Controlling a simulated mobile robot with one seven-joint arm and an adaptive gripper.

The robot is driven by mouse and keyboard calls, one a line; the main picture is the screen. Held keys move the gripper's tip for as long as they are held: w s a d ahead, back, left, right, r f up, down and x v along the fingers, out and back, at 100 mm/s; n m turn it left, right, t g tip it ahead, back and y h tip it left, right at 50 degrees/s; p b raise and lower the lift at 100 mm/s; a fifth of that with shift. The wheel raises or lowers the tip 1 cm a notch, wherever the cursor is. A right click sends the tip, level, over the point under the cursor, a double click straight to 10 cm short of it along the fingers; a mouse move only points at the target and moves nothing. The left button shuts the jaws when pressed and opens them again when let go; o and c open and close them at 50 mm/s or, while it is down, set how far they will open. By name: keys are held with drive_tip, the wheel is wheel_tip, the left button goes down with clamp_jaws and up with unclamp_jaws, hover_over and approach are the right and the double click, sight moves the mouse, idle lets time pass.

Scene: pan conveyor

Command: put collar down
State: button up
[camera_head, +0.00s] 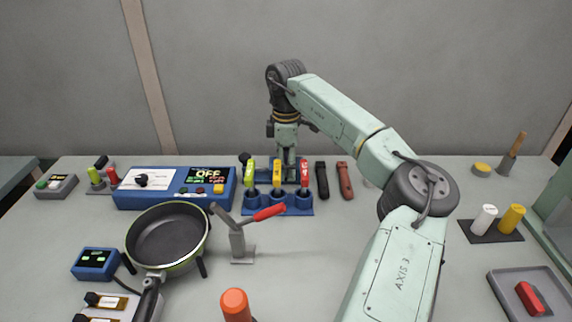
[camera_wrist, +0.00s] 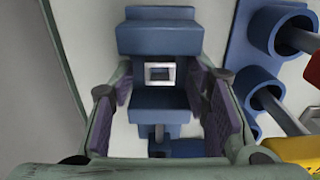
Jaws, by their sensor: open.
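A small square pale metal ring, which looks like the collar (camera_wrist: 160,73), sits on a blue stepped fixture (camera_wrist: 158,38) in the wrist view. My gripper (camera_wrist: 160,98) is open, with its purple pads apart on either side of the fixture and clear room beside the ring. Nothing is held between the pads. In the head view my gripper (camera_head: 288,172) points down at the back of the table, behind the blue tool rack. The rack and tools partly hide its fingertips, and the collar cannot be made out there.
The blue rack (camera_head: 279,210) with several coloured handles stands right beside my gripper; its cups (camera_wrist: 272,42) show at the right of the wrist view. Black (camera_head: 322,181) and red-brown (camera_head: 345,181) handles lie right of it. A pan (camera_head: 168,237) and a red-handled clamp (camera_head: 240,240) stand in front.

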wheel_tip(320, 180, up, 12)
drive_tip(key=b, duration=0.1)
drive_tip(key=shift+r+b, duration=0.2)
drive_tip(key=shift+b, duration=0.15)
